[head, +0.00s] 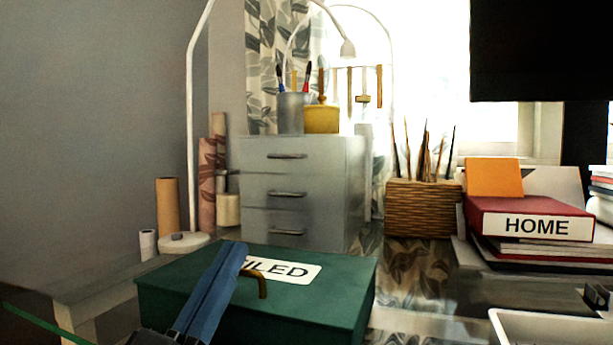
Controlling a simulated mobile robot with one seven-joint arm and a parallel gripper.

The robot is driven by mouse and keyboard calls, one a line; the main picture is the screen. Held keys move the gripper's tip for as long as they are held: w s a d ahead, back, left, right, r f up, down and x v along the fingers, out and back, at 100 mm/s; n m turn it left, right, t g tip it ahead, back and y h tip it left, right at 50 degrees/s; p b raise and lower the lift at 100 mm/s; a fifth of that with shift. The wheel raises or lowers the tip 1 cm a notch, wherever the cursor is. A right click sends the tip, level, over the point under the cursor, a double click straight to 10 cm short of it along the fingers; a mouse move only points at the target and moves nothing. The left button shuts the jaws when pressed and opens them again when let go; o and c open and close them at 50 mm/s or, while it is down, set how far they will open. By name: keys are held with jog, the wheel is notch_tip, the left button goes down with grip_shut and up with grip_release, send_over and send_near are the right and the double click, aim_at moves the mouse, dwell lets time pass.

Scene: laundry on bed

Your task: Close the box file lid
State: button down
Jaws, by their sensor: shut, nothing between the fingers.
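The green box file (335,275) stands in the lower middle of the head view. Its lid bears a white label (290,268) whose visible letters end in "ILED". The lid lies flat over the box, and I see no gap along the visible edges. A brass curved handle (262,285) shows at the front. My gripper (236,252), blue, reaches up from the lower left across the box's left part and covers the start of the label. It is shut and empty. I cannot tell if it touches the lid.
A grey drawer unit (300,190) stands behind the box, with a pen cup (291,113) on top. A lamp base (183,241) is at the back left. A wicker basket (425,208) and a red "HOME" binder (530,218) are right. A white tray (550,325) is front right.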

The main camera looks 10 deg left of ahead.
jog(key=shift+s+f+b, duration=0.15)
jog(key=shift+f+b, duration=0.6)
jog(key=shift+b, duration=0.45)
jog(key=shift+f, duration=0.2)
